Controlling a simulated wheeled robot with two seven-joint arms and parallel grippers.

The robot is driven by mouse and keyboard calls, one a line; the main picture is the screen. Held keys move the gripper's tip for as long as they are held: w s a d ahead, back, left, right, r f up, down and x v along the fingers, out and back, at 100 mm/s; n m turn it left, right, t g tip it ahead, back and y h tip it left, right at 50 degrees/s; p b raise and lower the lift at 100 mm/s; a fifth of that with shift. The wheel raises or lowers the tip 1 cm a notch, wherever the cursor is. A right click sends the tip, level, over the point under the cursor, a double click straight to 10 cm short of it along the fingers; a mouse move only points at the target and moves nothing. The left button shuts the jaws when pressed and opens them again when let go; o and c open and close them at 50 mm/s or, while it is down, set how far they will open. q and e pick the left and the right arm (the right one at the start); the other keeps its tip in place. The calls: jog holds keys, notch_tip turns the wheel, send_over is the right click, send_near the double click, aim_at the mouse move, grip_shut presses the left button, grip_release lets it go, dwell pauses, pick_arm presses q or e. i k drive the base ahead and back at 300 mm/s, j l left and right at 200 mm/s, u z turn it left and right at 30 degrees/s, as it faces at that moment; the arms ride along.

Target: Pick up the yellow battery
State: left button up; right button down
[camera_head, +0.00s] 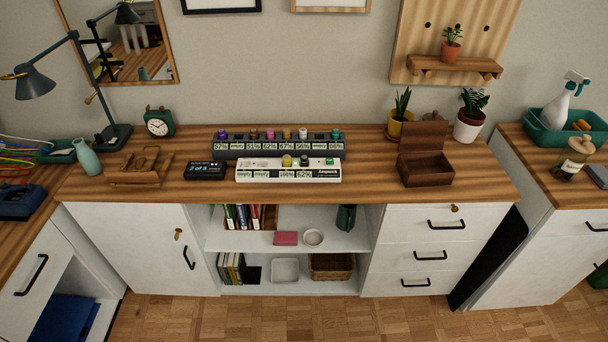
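A battery with a yellow top (287,160) stands upright in a slot of the white charger (262,174) on the wooden desk. A dark battery (304,160) stands just right of it, and a green-topped one (329,161) is farther right in the same charger. Behind it, a dark grey charger (234,149) holds several batteries with coloured tops, including purple, pink and teal. Small displays on both chargers show percentages, mostly too small to read. Neither of my grippers shows in the head view.
A small dark display box (205,171) and a wooden stand (140,170) are left of the chargers. An open wooden box (426,170) and potted plants (400,116) are to the right. The desk's front strip (350,191) is clear.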

aim_at(287, 158)
jog(key=i+l, duration=0.1)
jog(key=l, duration=1)
jog(key=i+l, duration=0.1)
jog(key=l, duration=0.95)
